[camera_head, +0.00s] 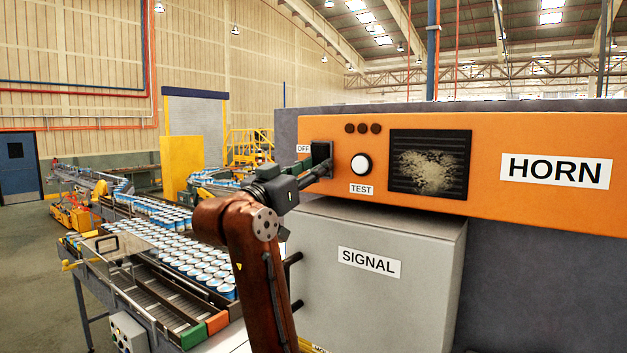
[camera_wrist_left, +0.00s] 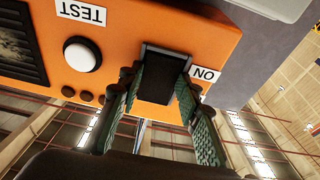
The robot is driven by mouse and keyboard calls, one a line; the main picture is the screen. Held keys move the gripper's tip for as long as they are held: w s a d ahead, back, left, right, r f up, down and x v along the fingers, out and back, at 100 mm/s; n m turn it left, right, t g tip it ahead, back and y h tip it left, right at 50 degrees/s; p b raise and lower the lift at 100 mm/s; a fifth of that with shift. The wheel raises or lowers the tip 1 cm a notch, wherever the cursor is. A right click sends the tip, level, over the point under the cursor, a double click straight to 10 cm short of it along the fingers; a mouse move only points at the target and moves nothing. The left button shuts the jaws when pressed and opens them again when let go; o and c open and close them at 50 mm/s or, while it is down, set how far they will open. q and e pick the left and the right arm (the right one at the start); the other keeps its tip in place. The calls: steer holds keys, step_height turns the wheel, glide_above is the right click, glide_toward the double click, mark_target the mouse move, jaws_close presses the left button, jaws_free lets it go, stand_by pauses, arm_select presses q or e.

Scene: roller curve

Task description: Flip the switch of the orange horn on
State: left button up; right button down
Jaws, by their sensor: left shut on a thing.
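The orange horn box (camera_head: 440,135) has a HORN label, a round white TEST button (camera_head: 361,165) and a dark speaker grille (camera_head: 430,163). My right gripper is out of view.
A grey SIGNAL box (camera_head: 375,280) with black handles stands directly below the horn. A grey wall panel (camera_head: 540,270) backs both. A conveyor with many cans (camera_head: 195,258) runs at the left. Open floor (camera_head: 35,270) lies at far left.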

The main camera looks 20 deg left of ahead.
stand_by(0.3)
arm_select(q)
steer(key=o, duration=1.2)
steer(key=shift+c, duration=0.2)
steer(key=shift+s, duration=0.25)
steer(key=v, duration=1.1)
steer(key=shift+s+a+f, duration=0.15)
steer(key=shift+s+f, duration=0.05)
steer(key=shift+s, duration=0.05)
